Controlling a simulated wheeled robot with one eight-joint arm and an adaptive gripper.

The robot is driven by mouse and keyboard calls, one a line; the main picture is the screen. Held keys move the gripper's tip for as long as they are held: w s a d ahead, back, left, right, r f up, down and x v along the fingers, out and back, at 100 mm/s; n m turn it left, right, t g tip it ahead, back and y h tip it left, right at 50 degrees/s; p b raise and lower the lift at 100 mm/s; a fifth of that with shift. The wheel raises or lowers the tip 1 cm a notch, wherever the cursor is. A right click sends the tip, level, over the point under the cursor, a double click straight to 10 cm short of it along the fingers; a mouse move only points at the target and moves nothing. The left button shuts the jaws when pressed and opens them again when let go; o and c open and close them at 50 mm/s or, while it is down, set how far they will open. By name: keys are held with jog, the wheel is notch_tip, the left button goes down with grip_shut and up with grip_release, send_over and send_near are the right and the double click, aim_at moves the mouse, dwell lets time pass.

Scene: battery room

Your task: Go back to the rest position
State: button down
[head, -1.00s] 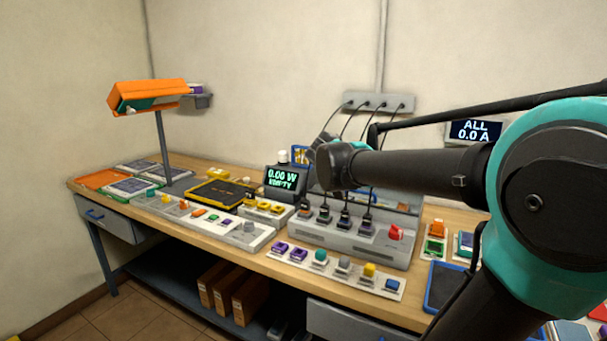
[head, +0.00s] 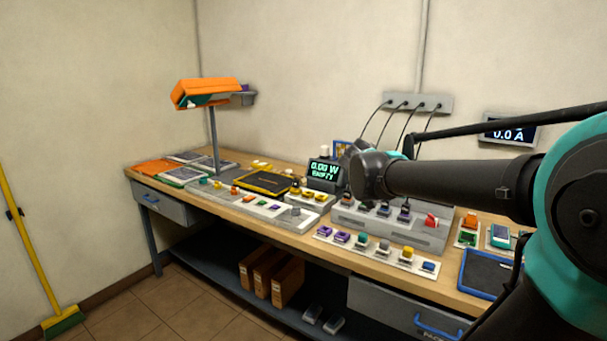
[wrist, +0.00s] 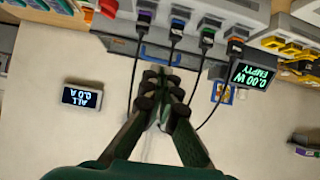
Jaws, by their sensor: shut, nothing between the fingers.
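My gripper (wrist: 163,100) is shut and empty in the wrist view, its dark fingertips together. It points toward the wall above the bench. In the head view my arm reaches in from the right, and its end is in front of the grey charging unit (head: 430,240). The fingers are hard to make out there. The workbench (head: 300,240) stands below and behind the arm. Black cables hang from a wall socket strip (head: 418,103) to plugs on the charging unit, and they also show in the wrist view (wrist: 173,70).
A small display (head: 325,173) reading 0.00 W EMPTY stands on the bench. An orange lamp (head: 205,93) rises at the bench's left. A wall display (head: 510,131) hangs behind my arm. A yellow broom (head: 30,250) leans at the far left. The floor (head: 180,310) in front is clear.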

jog(key=s+a+f+n+g+y, duration=0.2)
jog(key=s+f+n+y, duration=0.1)
jog(key=s+f, duration=0.9)
jog(key=s+a+f+n+g+y, duration=0.3)
jog(key=s+f, duration=0.9)
jog(key=f, duration=0.4)
jog(key=shift+n, duration=0.3)
